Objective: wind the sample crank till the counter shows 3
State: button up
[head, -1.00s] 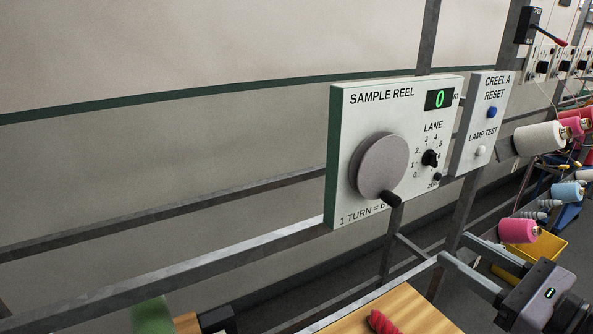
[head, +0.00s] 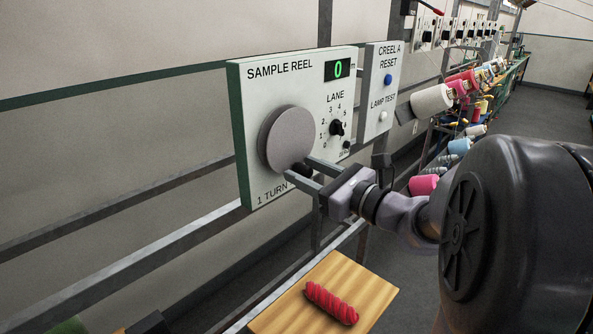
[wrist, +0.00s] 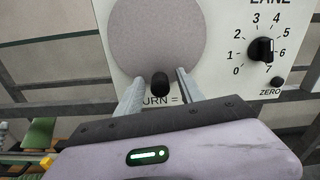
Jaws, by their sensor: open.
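The sample reel panel (head: 240,150) is a white box with a green edge, mounted on a grey frame. Its counter (head: 340,68) shows a green 0. The crank is a round grey disc (head: 286,138) with a black knob (wrist: 160,84) at its bottom. In the head view the knob sits by the fingertips, partly hidden. My gripper (head: 306,170) is open, reaching in from the right. In the wrist view my gripper's fingers (wrist: 158,92) stand on either side of the knob, with gaps showing. A lane dial (head: 336,128) and a small zero button (head: 346,145) are right of the disc.
Right of the reel panel is a smaller panel with a blue button (head: 388,79) and a white button (head: 383,117). Below, a wooden board (head: 375,290) holds a red yarn bundle (head: 331,302). Yarn cones (head: 432,101) stand further right. A metal rail (head: 130,262) runs under the panel.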

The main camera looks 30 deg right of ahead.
jog(key=shift+c, duration=0.5)
grip_shut()
dwell(0.8)
